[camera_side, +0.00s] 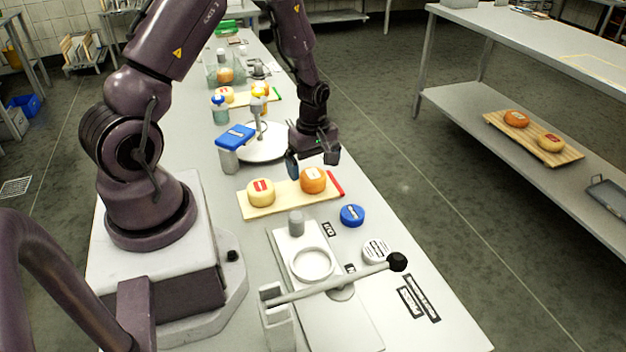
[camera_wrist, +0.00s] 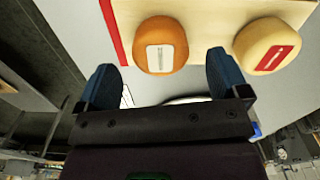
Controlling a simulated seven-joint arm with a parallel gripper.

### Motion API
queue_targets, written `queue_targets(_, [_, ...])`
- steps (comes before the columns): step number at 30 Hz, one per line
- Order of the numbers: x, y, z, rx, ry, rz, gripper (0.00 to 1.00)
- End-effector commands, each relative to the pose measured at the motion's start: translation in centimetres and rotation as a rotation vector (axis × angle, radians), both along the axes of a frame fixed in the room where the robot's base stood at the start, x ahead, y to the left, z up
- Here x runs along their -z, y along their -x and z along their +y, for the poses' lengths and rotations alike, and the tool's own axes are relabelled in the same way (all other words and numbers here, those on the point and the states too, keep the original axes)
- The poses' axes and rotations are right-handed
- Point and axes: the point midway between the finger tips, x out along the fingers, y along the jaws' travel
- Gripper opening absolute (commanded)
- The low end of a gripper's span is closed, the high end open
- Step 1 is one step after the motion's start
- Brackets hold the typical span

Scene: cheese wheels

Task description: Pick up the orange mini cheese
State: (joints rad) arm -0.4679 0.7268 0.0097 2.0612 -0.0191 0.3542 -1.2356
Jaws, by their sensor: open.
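An orange mini cheese (camera_side: 313,180) with a pale label sits on a light wooden board (camera_side: 246,206), near the board's red end. A yellow mini cheese (camera_side: 261,192) with a red label sits on the same board to its left. My gripper (camera_side: 311,165) hangs just behind and above the orange cheese. In the wrist view, my gripper (camera_wrist: 160,82) is open, its two blue fingers wide apart. The orange cheese (camera_wrist: 161,45) lies ahead of the gap between the fingers, and the yellow cheese (camera_wrist: 267,46) is to the right. Nothing is held.
A round white stand (camera_side: 262,147) is behind the board, with a blue-lidded jar (camera_side: 230,158) beside it. A blue round item (camera_side: 352,215) lies in front on the right. A press with a long lever (camera_side: 340,279) stands nearer. Other cheeses lie on a board (camera_side: 500,125) on the right shelf.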

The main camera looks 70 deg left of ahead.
Motion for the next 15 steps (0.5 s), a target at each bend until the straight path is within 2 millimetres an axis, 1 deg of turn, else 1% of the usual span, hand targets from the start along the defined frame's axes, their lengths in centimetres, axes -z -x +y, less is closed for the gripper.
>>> queue_targets(1, [1.0, 0.2, 0.1, -0.001, 0.002, 0.003, 0.93])
queue_targets(3, [1.9, 0.1, 0.1, 0.000, 0.001, 0.003, 0.93])
queue_targets(6, [2.8, 0.1, 0.1, 0.000, 0.000, 0.002, 0.93])
queue_targets(14, [3.0, 0.0, 0.1, 0.000, 0.000, -0.001, 0.93])
queue_targets(15, [3.0, 0.0, 0.1, 0.000, 0.000, -0.001, 0.86])
